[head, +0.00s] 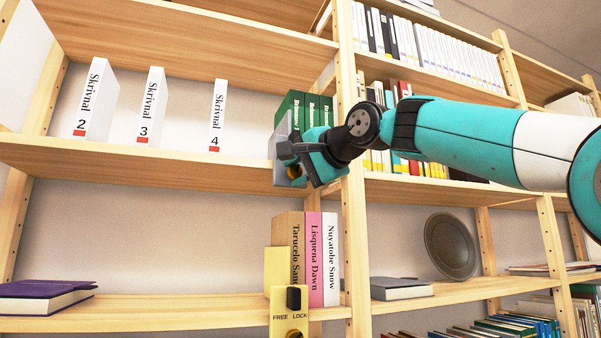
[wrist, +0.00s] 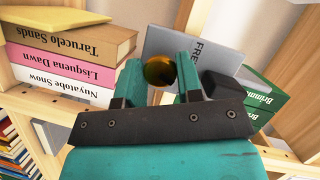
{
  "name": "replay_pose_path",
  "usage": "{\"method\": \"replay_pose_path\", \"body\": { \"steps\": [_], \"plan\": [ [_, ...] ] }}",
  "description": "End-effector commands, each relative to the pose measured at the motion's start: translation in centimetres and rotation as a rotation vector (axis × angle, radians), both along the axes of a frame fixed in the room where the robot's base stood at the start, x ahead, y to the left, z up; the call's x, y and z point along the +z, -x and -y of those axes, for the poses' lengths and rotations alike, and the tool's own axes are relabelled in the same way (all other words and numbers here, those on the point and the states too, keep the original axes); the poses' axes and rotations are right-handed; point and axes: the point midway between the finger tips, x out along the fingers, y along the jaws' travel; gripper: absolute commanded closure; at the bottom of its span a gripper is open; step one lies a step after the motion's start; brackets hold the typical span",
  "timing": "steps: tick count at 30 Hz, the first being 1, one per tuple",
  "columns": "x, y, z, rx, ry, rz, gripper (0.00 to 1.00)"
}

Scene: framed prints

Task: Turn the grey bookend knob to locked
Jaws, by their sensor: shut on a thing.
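The grey bookend (head: 281,135) stands on the middle shelf at the left end of the green books. In the wrist view its grey plate (wrist: 205,40) carries lettering of which "FRE" shows; the rest is hidden. A round gold knob (wrist: 158,70) sits between my fingertips, and a black block (wrist: 222,87) sticks out to the right. My gripper (head: 293,163) reaches in from the right and is shut on the gold knob, which shows partly in the head view. Whether the lock stands at free or locked cannot be told, as my gripper covers much of the plate's front.
Green books (head: 311,108) stand right beside the grey bookend. Below, a yellow bookend (head: 277,266) marked FREE and LOCK holds several upright books (head: 314,259). White numbered volumes (head: 150,107) stand to the left. The shelf between volume 4 and the grey bookend is clear.

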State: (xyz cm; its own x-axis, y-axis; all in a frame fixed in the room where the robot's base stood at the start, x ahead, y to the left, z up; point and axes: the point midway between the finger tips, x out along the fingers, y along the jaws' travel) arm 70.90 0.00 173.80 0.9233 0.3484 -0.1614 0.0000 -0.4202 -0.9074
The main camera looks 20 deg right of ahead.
Motion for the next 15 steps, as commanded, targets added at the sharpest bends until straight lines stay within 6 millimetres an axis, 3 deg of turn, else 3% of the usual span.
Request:
{"method": "replay_pose_path", "body": {
  "steps": [15],
  "plan": [
    [-0.12, 0.04, 0.06, 0.0, -0.367, 0.004, 0.9]
  ]
}}
